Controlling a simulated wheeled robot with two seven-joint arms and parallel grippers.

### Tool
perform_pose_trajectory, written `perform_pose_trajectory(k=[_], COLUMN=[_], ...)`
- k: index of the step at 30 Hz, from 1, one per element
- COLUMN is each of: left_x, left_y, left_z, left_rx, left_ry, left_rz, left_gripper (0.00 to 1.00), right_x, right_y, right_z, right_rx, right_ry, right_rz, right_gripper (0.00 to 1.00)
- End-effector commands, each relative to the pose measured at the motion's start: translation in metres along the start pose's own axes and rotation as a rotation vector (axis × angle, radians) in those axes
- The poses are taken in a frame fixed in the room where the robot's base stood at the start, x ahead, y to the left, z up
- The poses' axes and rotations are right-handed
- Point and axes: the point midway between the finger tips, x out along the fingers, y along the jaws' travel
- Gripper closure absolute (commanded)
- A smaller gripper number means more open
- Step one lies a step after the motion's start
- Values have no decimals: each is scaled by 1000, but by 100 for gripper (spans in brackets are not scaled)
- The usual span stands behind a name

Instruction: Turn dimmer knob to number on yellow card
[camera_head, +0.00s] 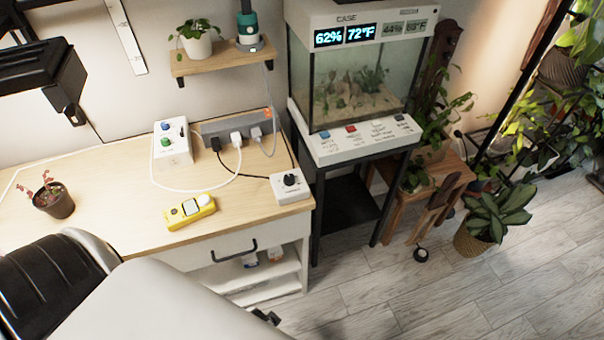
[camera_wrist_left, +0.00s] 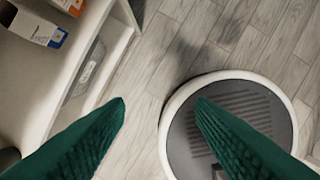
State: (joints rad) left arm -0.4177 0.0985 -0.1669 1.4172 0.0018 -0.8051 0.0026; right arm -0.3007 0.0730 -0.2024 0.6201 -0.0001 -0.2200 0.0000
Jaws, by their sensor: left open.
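The dimmer is a white box (camera_head: 293,194) with a round black knob (camera_head: 290,180) at the right front of the wooden tabletop. The knob's pointer and scale are too small to read. No separate yellow card can be made out. A yellow block (camera_head: 190,210) with pale panels lies on the table left of the dimmer, and no number is readable on it. My left gripper (camera_wrist_left: 160,105), with green fingers, is open and empty above the floor beside the shelves. It is away from the knob. My right gripper is not in view.
A white box with blue and green knobs (camera_head: 173,142) and a power strip (camera_head: 236,130) with cables stand behind. A potted plant (camera_head: 53,200) is at the left. A terrarium (camera_head: 350,80) stands right of the table. A drawer handle (camera_head: 234,250) juts from the front.

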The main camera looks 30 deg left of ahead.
Motion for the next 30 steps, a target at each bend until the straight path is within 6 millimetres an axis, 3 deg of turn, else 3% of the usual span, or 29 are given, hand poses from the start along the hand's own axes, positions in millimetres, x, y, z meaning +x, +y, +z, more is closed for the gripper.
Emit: perform_pose_trajectory(k=[3,10,18,25,30], left_x=[-28,-96,-176,-203,-216], left_y=[2,3,-12,-17,0], left_z=[31,80,146,192,231], left_rx=[-10,-36,-87,-145,-235], left_ry=[-29,-73,-116,-67,6], left_rz=[0,-16,-106,-158,-135], left_gripper=[50,50,50,50,50], right_x=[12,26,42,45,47], right_y=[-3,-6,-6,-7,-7], right_z=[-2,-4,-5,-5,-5], right_rx=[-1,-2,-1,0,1], right_ry=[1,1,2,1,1], right_rz=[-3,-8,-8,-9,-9], right_gripper=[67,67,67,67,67])
